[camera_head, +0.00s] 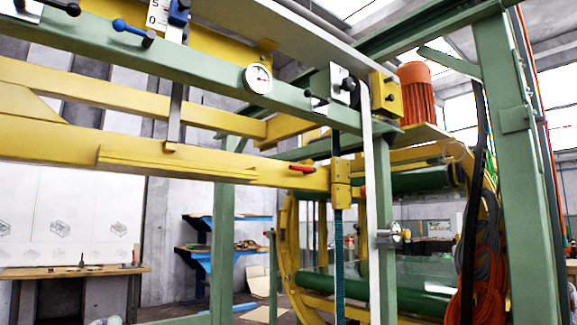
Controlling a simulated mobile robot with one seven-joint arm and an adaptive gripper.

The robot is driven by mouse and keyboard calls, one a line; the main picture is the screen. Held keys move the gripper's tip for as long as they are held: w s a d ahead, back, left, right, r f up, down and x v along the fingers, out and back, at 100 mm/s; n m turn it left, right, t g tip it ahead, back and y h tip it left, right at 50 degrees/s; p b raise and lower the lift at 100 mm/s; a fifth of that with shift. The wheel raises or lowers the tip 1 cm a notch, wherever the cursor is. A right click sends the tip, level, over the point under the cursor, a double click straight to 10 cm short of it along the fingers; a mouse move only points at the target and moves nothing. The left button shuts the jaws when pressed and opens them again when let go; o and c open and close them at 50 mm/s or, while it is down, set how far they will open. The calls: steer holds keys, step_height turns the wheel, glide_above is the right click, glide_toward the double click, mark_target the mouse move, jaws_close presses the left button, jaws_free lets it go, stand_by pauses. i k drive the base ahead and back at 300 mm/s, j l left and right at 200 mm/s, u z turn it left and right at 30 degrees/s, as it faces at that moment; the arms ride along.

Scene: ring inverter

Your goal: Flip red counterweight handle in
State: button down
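A small red handle (302,169) sits on the yellow beam (230,168), near the beam's right end. It lies roughly level, with its red grip pointing left and a dark end at its right. I cannot tell from this view whether it is flipped in or out. The yellow beam ends at a yellow block (341,184) on a dark vertical strap. My gripper is not in this view.
A green rail (205,75) runs above the beam, bearing a round gauge (258,79) and a black handle (317,97). A blue handle (128,26) is at the upper left. Green posts (382,200) and an orange motor (416,92) stand to the right.

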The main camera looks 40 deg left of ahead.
mark_target(299, 169)
steer(key=i+u, duration=0.3)
steer(key=i, duration=0.3)
steer(key=i+l+u, duration=0.1)
steer(key=i+u, duration=0.25)
steer(key=i, duration=0.2)
